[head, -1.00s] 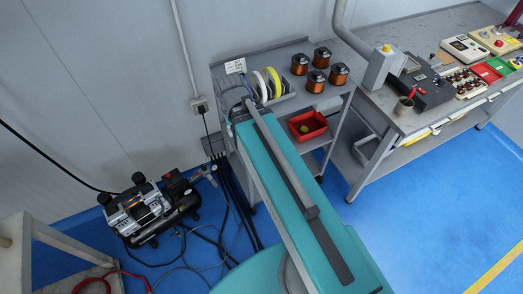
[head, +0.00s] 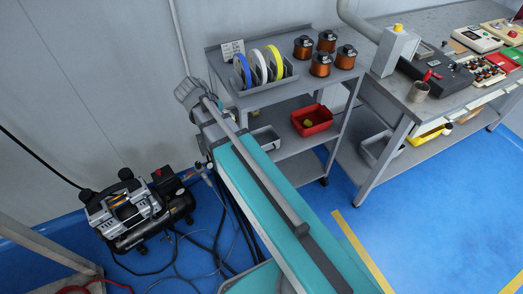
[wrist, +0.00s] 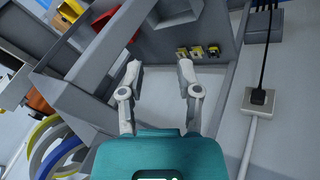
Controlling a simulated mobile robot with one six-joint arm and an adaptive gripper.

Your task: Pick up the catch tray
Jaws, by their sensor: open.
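No tray is clearly marked as the catch tray. A light-grey open tray (head: 265,138) sits on the trolley's middle shelf in the head view, partly behind my arm. My gripper (wrist: 160,64) is open and empty in the wrist view, its two fingers spread against grey trolley surfaces. I cannot tell whether that tray shows in the wrist view. In the head view my arm's end is at the left side of the trolley, and the fingers are hidden.
The trolley (head: 290,88) carries blue, white and yellow reels, several copper coils and a red bin (head: 311,120). A workbench (head: 440,105) stands right. A compressor (head: 140,215) and hoses lie on the floor at left. The wrist view shows a wall socket (wrist: 262,100) at right.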

